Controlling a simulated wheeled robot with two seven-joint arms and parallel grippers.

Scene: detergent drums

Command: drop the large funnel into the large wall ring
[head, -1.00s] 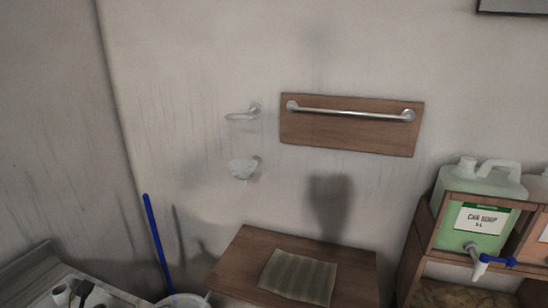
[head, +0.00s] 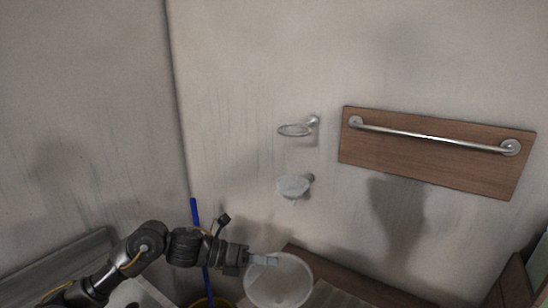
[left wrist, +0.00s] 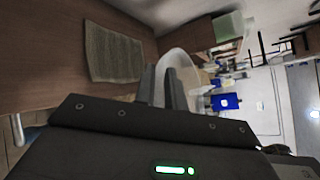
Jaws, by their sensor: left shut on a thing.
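A large translucent white funnel (head: 279,282) is held at its rim by my left gripper (head: 264,259), at the bottom middle of the head view. In the left wrist view the funnel (left wrist: 190,58) shows beyond the shut fingers (left wrist: 162,85); its spout is hidden. An empty metal wall ring (head: 293,136) sticks out of the wall, above and apart from the funnel. Below that ring, a smaller white funnel (head: 293,187) sits in a second wall holder. My right gripper is not in view.
A wooden board with a metal rail (head: 435,137) is on the wall at right. A blue pole (head: 195,212) stands behind my left arm. A wooden table with a grey-green ribbed mat (left wrist: 112,52) lies below.

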